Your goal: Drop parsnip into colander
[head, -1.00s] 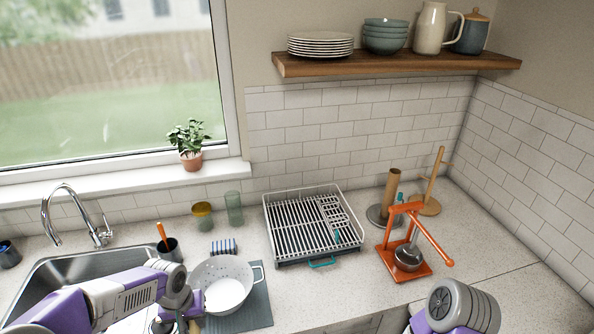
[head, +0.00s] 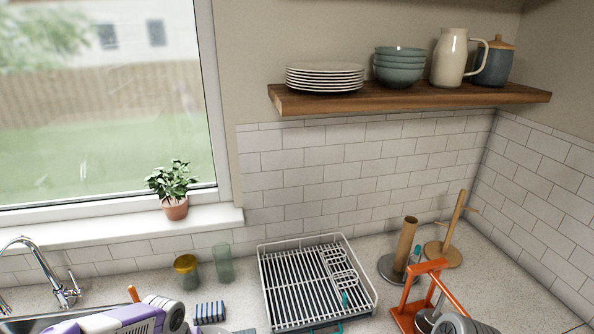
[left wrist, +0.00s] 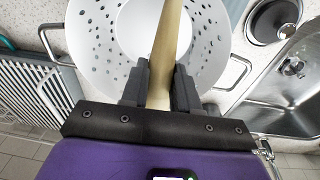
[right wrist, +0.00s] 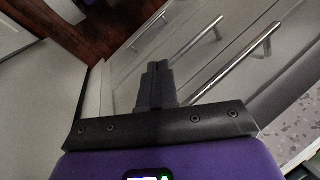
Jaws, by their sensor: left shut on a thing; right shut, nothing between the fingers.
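The parsnip (left wrist: 165,45) is a long pale tapered root in the left wrist view. My left gripper (left wrist: 160,85) is shut on it, and the parsnip points out over the colander. The white colander (left wrist: 105,40), with rows of round holes and wire handles, lies behind and below the parsnip in that view. Whether the parsnip touches the colander I cannot tell. In the head view the colander is almost entirely below the frame. My right gripper (right wrist: 155,82) is shut and empty in front of drawer fronts.
The dish rack (head: 315,285) stands right of the colander's place. The sink (left wrist: 285,95) is on the other side. A wooden shelf (head: 410,97) hangs above.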

